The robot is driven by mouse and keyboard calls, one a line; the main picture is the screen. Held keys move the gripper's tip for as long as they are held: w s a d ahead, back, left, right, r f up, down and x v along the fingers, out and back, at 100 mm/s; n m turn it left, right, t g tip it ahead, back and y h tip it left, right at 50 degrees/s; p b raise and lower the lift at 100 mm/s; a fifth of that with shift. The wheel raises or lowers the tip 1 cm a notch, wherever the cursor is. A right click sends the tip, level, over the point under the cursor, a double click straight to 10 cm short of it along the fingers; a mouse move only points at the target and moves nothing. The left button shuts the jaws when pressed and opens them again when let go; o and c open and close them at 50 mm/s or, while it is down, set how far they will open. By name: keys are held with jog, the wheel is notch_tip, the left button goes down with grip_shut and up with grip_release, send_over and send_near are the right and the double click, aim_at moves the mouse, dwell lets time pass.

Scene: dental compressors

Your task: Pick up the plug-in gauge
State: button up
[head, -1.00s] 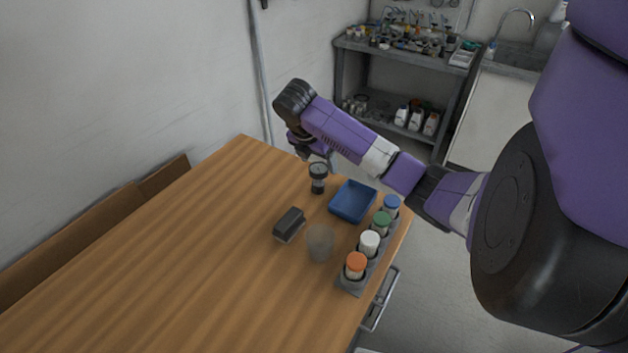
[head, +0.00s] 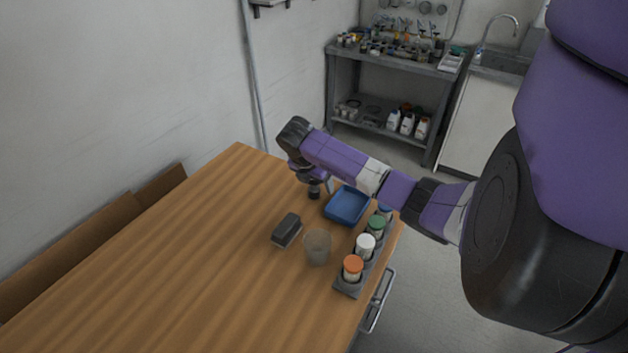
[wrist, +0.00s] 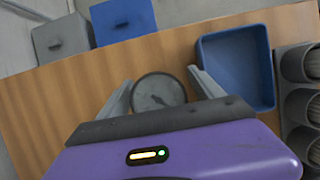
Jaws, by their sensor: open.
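The plug-in gauge (wrist: 158,92) shows in the wrist view as a round grey dial with a needle. It stands upright on the wooden table, and in the head view its dark lower part (head: 314,192) shows below my gripper, which hides its top. My gripper (wrist: 160,80) is open, with one finger on each side of the dial. In the head view my gripper (head: 316,181) is directly above and around the gauge. I cannot tell whether either finger touches it.
A blue tray (head: 347,206) lies close to the right of the gauge. A rack (head: 350,286) of bottles with coloured caps runs along the right table edge. A dark block (head: 287,230) and a clear cup (head: 317,248) stand nearer. The left of the table is clear.

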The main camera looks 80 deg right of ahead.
jog(key=c, duration=1.6)
jog(key=shift+o, duration=0.2)
jog(key=shift+r, duration=0.1)
